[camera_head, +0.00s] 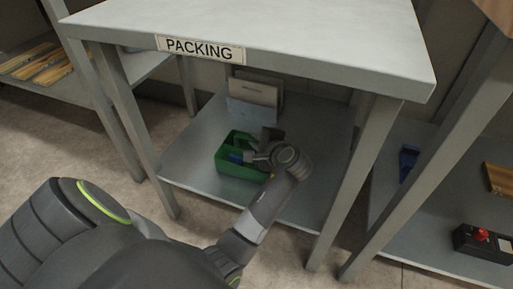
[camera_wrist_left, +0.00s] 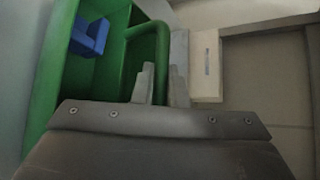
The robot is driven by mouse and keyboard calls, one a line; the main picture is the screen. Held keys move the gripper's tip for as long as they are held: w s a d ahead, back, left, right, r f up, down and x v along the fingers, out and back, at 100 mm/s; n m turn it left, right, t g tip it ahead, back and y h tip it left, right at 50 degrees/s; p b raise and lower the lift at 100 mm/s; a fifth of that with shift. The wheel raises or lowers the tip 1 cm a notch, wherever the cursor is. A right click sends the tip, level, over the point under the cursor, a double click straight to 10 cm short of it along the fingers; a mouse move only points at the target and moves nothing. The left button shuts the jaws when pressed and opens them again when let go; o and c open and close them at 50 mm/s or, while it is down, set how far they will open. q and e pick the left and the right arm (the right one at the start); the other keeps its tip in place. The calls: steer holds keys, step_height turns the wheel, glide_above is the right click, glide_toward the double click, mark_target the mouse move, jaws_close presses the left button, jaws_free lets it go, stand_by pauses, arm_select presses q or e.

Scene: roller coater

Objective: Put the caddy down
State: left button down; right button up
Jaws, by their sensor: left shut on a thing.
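The green caddy (camera_head: 241,172) is at the lower shelf (camera_head: 190,160) of the packing table, near the shelf's front edge. I cannot tell for sure whether its bottom touches the shelf. My left gripper (camera_head: 262,150) reaches in under the table top and is over the caddy. In the left wrist view the gripper (camera_wrist_left: 161,88) is shut on the caddy's green handle, and the open box of the caddy (camera_wrist_left: 50,90) lies to the left. A blue item (camera_wrist_left: 90,37) is inside the caddy. My right gripper is not in view.
The table top (camera_head: 270,35) with its PACKING sign (camera_head: 200,49) hangs over the shelf, with legs (camera_head: 352,185) at the corners. A pale upright box or card (camera_head: 254,98) stands behind the caddy. Another shelf at right holds a black control box with a red button (camera_head: 482,242).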

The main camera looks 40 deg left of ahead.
arm_select(q)
steer(key=shift+f, duration=0.75)
steer(key=c, duration=1.5)
jaws_free()
steer(key=shift+o, duration=0.2)
